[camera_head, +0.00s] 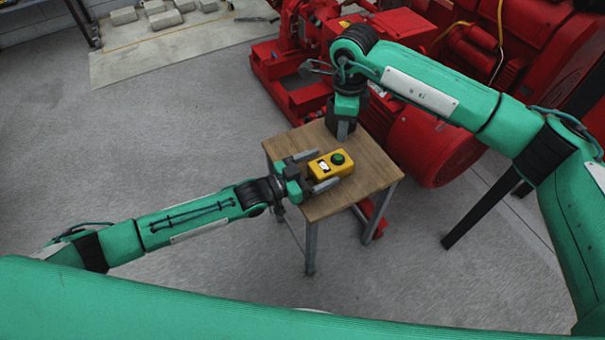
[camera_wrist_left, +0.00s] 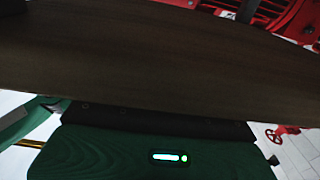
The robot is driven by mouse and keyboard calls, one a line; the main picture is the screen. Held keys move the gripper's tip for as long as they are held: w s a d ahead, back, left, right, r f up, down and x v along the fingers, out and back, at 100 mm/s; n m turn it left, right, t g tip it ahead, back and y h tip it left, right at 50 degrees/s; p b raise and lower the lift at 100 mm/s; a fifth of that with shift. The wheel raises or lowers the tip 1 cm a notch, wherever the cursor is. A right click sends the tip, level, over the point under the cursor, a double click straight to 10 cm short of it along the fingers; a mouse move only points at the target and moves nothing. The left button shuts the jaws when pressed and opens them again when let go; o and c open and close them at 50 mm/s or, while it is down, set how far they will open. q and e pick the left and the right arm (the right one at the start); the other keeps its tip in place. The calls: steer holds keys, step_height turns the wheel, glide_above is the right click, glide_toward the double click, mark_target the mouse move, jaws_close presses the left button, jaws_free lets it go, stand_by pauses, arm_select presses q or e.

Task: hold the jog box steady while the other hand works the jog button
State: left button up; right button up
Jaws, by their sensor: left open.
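The yellow jog box (camera_head: 318,174) lies on a small wooden table (camera_head: 331,205). A green round button (camera_head: 338,158) is on its top at the far right end, with a small black-and-white panel beside it. My left gripper (camera_head: 314,171) is open, with one finger on the far side of the box and one on the near side. Whether the fingers touch the box I cannot tell. My right gripper (camera_head: 342,130) points down near the table's back edge, behind the box and apart from it. The left wrist view shows dark wood (camera_wrist_left: 150,60) but no box.
Red pump machinery (camera_head: 430,140) stands close behind and right of the table. A red handwheel (camera_wrist_left: 281,131) shows in the left wrist view. Grey blocks (camera_head: 165,18) lie on a pale slab at the back left. The concrete floor left of the table is clear.

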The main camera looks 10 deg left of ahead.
arm_select(q)
steer(key=shift+w+d, duration=0.4)
steer(key=shift+d, duration=0.1)
steer(key=c, duration=1.2)
steer(key=shift+c, duration=0.2)
arm_select(e)
steer(key=shift+c, duration=0.3)
jaws_close()
stand_by(0.5)
